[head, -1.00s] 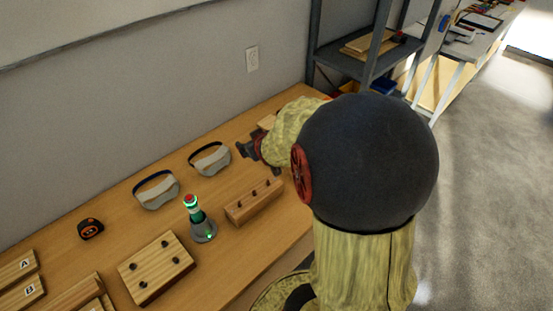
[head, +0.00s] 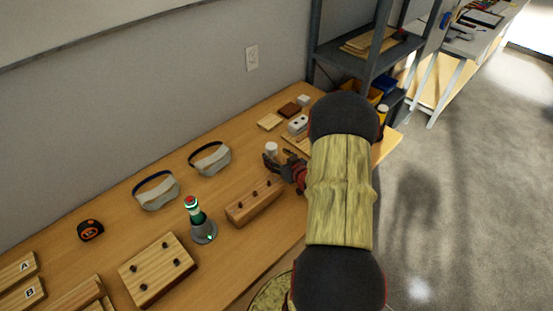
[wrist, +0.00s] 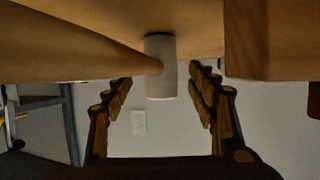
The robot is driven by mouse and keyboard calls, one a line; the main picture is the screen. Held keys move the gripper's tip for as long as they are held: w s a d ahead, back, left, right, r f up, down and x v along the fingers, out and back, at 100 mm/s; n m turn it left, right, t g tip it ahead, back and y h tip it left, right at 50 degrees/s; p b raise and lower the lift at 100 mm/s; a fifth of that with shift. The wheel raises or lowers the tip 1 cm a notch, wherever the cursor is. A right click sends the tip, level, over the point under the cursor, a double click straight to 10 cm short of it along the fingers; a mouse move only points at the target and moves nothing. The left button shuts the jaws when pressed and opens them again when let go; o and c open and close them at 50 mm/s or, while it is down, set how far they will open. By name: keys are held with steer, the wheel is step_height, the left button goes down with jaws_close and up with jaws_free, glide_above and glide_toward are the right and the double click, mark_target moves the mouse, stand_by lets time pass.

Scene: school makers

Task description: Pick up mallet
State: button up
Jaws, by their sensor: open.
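A white cylinder (head: 271,149), which looks like the mallet's head, stands on the wooden table in the head view. It also shows in the wrist view (wrist: 161,68), where a tapered wooden piece (wrist: 80,42), probably the handle, meets it from the left. My gripper (head: 277,160) is low over the table, right at the near side of the cylinder. In the wrist view my gripper (wrist: 160,85) is open, with the white cylinder between the lines of its two fingers and a gap on each side. My arm hides part of this area in the head view.
A pegged wooden block (head: 255,201) lies just left of my gripper; a wooden block edge (wrist: 246,40) is close in the wrist view. Two goggles (head: 211,160) and a green-lit bottle-like object (head: 199,220) are farther left. Small blocks (head: 289,110) lie behind, by the wall.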

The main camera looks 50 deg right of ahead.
mark_target(274, 154)
steer(key=b+x, duration=0.1)
steer(key=x, duration=0.3)
steer(key=shift+w, duration=0.1)
steer(key=shift+c, duration=0.6)
jaws_close()
